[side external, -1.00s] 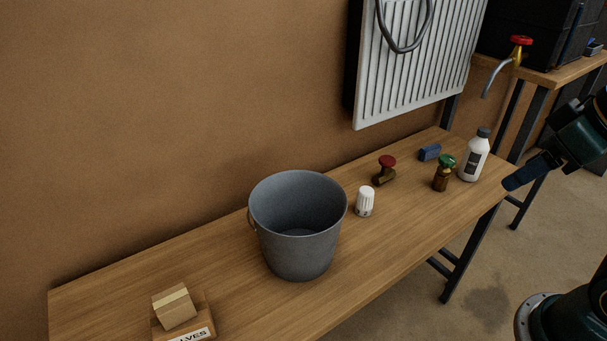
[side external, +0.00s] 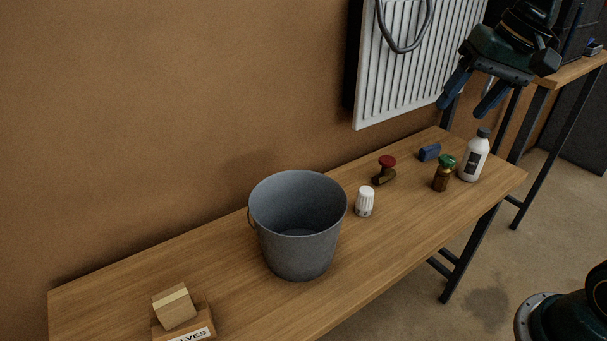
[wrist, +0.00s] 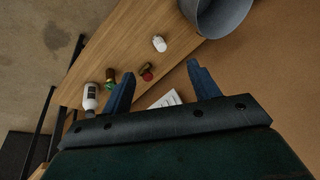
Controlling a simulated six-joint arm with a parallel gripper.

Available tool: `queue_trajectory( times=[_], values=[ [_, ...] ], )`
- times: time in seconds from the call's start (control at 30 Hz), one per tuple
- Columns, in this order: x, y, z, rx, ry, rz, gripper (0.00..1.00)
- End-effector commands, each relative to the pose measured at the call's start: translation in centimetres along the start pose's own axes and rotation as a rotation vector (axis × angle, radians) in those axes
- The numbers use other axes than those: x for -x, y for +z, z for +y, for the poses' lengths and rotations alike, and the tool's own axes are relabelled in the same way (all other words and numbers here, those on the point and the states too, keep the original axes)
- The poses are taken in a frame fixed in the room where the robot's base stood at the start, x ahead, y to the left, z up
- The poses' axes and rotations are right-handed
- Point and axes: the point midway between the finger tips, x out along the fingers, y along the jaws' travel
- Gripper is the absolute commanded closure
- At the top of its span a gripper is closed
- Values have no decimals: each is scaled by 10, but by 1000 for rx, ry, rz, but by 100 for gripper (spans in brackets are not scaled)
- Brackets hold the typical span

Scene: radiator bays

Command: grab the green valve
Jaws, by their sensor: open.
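The green valve (side external: 443,172), a brass body with a green knob on top, stands upright on the wooden bench (side external: 232,309) toward its right end. In the wrist view the green valve (wrist: 111,77) shows just left of the left finger, partly close against its edge. My gripper (side external: 473,105) is open and empty, with blue fingers pointing down, well above the bench near the radiator's lower right.
A grey bucket (side external: 299,245), boxes (side external: 175,307) and the wall radiator (side external: 412,72) stand further off.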

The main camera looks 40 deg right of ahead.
Motion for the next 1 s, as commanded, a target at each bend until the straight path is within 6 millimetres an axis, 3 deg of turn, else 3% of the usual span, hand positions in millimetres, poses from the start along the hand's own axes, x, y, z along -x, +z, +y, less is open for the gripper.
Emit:
queue_trajectory(
  times=[0.27, 0.47, 0.77, 1.0],
  values=[
    [-17, -61, 7, -220, -5, -79, 39],
    [-34, -102, 22, -375, -2, -132, 39],
    [-65, -155, 64, -602, 15, -208, 39],
    [-95, -187, 111, -781, 40, -264, 39]
  ],
)
